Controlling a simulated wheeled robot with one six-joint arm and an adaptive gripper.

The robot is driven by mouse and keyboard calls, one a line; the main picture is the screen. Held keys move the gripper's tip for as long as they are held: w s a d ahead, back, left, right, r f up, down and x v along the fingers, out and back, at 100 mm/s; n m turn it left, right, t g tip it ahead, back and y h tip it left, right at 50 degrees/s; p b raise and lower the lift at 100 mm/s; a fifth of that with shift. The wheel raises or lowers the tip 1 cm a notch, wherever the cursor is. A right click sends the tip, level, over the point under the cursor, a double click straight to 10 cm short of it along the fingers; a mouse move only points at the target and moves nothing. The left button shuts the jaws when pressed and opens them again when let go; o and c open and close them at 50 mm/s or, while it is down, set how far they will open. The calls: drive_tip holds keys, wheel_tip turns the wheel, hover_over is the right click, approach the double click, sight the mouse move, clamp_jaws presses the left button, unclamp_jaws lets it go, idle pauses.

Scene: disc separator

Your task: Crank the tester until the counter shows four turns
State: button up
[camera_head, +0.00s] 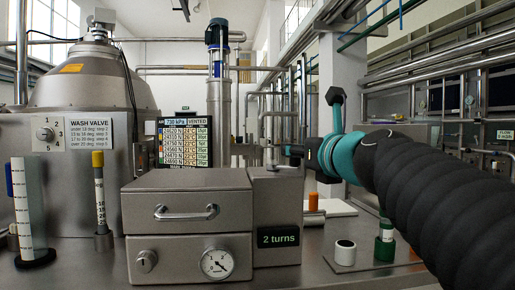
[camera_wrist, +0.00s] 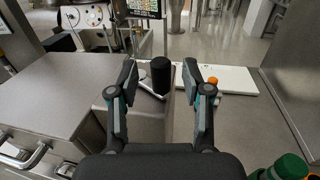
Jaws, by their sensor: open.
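The tester is a grey metal box (camera_head: 190,205) with a drawer handle, a dial gauge and a side housing (camera_head: 276,205). Its counter (camera_head: 278,238) reads "2 turns". In the wrist view, the crank's black knob (camera_wrist: 161,75) stands upright on a pale crank arm (camera_wrist: 147,90) beside the tester. My gripper (camera_wrist: 159,64) is open, with one finger on each side of the knob in the picture and gaps on both sides. Nothing is gripped. In the head view, my gripper is at the right of the housing, and the crank is mostly hidden.
A white board (camera_wrist: 235,78) with an orange-topped item (camera_wrist: 213,81) lies beyond the crank. A white cup (camera_head: 345,252) and a green-based vial (camera_head: 385,240) stand right of the tester. A yellow-capped tube (camera_head: 99,190) stands left. A screen (camera_head: 185,142) shows behind.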

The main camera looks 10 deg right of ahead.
drive_tip(key=s+d, duration=0.1)
drive_tip(key=s, duration=0.7)
drive_tip(key=shift+s+d, duration=0.25)
drive_tip(key=shift+s, duration=0.1)
